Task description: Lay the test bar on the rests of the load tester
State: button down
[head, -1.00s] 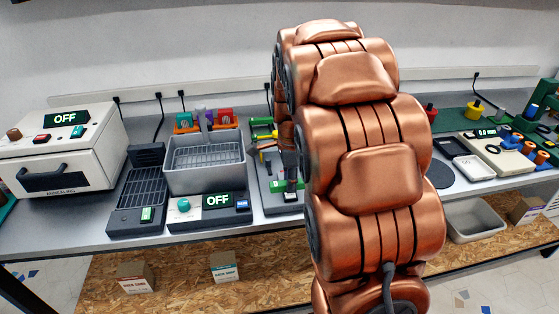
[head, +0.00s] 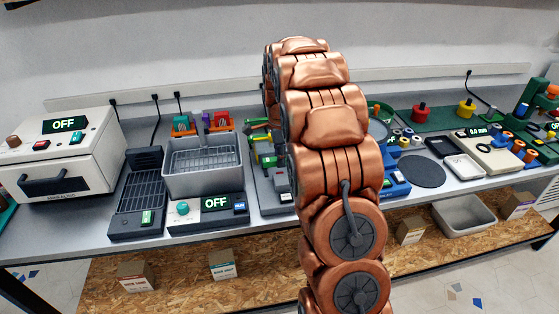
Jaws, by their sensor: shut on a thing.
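My gripper is not visible; my copper arm covers the middle of the head view and hides it. I cannot make out the test bar. A grey-based device with green parts (head: 272,198) stands on the bench just left of my arm, partly hidden by it. It may be the load tester, but I cannot tell for sure, and no rests can be made out clearly.
Left on the bench are a white oven (head: 62,160) reading OFF, a dark slotted rack (head: 140,190) and a grey basin (head: 203,180) with an OFF display. Right of my arm are a blue device (head: 396,185), a dark round mat (head: 422,171) and a white scale (head: 490,155).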

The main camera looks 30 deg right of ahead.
aim_at(280, 172)
jog(key=shift+w+d+f, duration=0.1)
jog(key=shift+w+d, duration=0.25)
jog(key=shift+w, duration=0.3)
jog(key=shift+f+p, duration=0.95)
jog(key=shift+f, duration=0.8)
jog(key=shift+f, duration=0.15)
jog(key=c, duration=1)
grip_release()
